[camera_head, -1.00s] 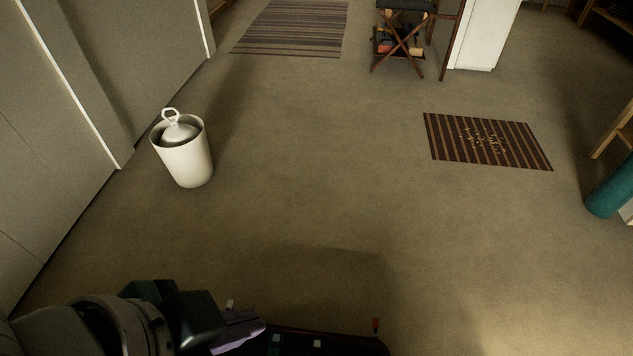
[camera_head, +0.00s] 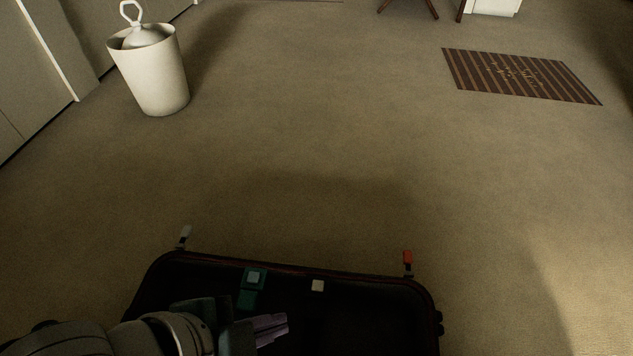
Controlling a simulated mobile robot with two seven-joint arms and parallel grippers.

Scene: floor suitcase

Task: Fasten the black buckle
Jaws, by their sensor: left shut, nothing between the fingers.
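An open black suitcase (camera_head: 345,272) lies on the floor at the bottom of the head view, its near part cut off by the frame. A white-tipped piece (camera_head: 184,236) stands at its far left rim and a red-tipped piece (camera_head: 408,258) at its far right rim. I cannot make out which part is the black buckle. A teal item (camera_head: 252,284) and a small pale square (camera_head: 317,286) show inside near the far wall. My left gripper (camera_head: 284,328) is shut and empty, over the suitcase's interior. My right gripper is not in view.
A white bin (camera_head: 160,78) with a ring-topped lid stands on the carpet at upper left, near grey cabinets (camera_head: 35,60). A striped mat (camera_head: 520,75) lies at upper right. The carpet beyond the suitcase is clear.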

